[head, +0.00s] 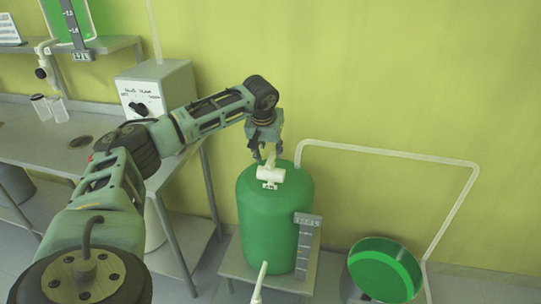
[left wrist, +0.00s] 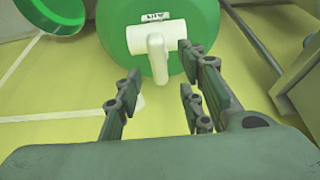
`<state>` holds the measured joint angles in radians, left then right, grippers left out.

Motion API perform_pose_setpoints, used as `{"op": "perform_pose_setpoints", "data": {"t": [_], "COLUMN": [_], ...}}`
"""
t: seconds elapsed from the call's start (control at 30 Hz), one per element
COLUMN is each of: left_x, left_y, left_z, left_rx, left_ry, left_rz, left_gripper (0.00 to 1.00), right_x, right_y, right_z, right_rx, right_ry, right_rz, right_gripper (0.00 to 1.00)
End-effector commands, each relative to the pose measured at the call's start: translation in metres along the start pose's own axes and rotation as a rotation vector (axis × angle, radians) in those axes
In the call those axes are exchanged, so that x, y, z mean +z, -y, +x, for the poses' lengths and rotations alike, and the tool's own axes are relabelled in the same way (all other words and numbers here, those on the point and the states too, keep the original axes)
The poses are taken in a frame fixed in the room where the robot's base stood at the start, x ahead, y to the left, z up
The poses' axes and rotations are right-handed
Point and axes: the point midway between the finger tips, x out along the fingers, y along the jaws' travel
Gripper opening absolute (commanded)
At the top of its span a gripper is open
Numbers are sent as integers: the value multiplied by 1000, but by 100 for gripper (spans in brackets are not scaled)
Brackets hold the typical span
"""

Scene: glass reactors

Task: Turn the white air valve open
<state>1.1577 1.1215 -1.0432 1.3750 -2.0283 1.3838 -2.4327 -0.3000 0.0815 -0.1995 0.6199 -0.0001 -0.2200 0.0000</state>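The white air valve (head: 270,174) sits on top of the green tank (head: 262,215), with a small label beside it. My left gripper (head: 268,150) hangs just above the valve, pointing down. In the left wrist view, the valve's white body (left wrist: 175,34) lies across the tank top, and its white handle (left wrist: 157,60) sticks out towards my fingers. My left gripper (left wrist: 168,78) is open there, with fingers on both sides of the handle's line. I see nothing held; whether a finger touches the handle I cannot tell. My right gripper is not in view.
A white pipe (head: 390,152) runs along the wall right of the tank to a green-filled round vessel (head: 385,272). A level gauge (head: 306,240) stands at the tank's right side. A metal bench (head: 50,145) with a control box (head: 158,88) is at left.

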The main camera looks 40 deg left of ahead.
Motion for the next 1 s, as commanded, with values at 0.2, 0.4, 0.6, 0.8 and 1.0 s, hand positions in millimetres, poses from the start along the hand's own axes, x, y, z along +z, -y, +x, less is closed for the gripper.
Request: {"op": "perform_pose_setpoints", "data": {"t": [0.2, 0.4, 0.6, 0.8, 1.0], "left_x": [1, 1, 1, 0, 0], "left_y": [-1, -1, -1, -1, -1], "left_z": [28, 34, 34, 34, 33], "left_rx": [1, 1, 2, 2, 2], "left_ry": [1, 0, 0, 0, 0], "left_rz": [1, 1, 0, 0, 0], "left_gripper": [36, 36, 32, 15, 0], "right_x": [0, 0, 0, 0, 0], "right_y": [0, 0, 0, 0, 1], "right_z": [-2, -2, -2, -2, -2], "right_rx": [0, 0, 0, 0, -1], "right_ry": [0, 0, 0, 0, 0], "right_rz": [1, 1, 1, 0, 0], "right_gripper": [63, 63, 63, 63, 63]}}
